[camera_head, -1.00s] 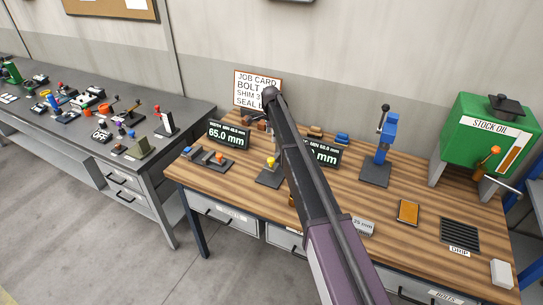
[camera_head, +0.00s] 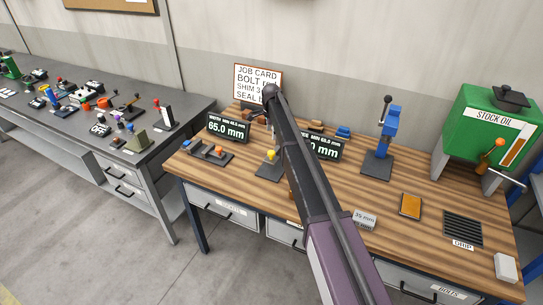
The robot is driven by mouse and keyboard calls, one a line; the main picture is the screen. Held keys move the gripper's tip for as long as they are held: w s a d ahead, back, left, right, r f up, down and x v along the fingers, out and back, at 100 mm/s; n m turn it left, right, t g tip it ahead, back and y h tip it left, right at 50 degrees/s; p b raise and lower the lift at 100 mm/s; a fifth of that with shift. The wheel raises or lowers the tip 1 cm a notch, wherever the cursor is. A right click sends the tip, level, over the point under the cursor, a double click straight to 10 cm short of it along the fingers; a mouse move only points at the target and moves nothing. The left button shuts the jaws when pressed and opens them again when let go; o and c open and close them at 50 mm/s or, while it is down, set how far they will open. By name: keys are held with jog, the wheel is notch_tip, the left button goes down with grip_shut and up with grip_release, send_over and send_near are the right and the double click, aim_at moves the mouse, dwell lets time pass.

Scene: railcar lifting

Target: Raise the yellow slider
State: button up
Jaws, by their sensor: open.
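The yellow slider (camera_head: 271,155) shows as a small yellow knob on a dark grey stand near the middle of the wooden bench, just left of my arm. Its track is too small to make out, so I cannot tell its exact height. My arm crosses the picture from the bottom right up to a dark joint above the bench's back edge. It passes close beside the slider in the picture and covers what lies behind it.
The wooden bench (camera_head: 375,209) holds a 65.0 mm display (camera_head: 228,127), a second display (camera_head: 325,146) partly covered by my arm, a blue lever press (camera_head: 387,135) and a green oil tank (camera_head: 488,118). A grey bench (camera_head: 180,112) with several controls stands at left.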

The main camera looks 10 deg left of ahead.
aim_at(271, 152)
jog(key=shift+f+b, duration=5.2)
jog(key=shift+f, duration=0.3)
grip_shut()
jog(key=shift+r, duration=0.15)
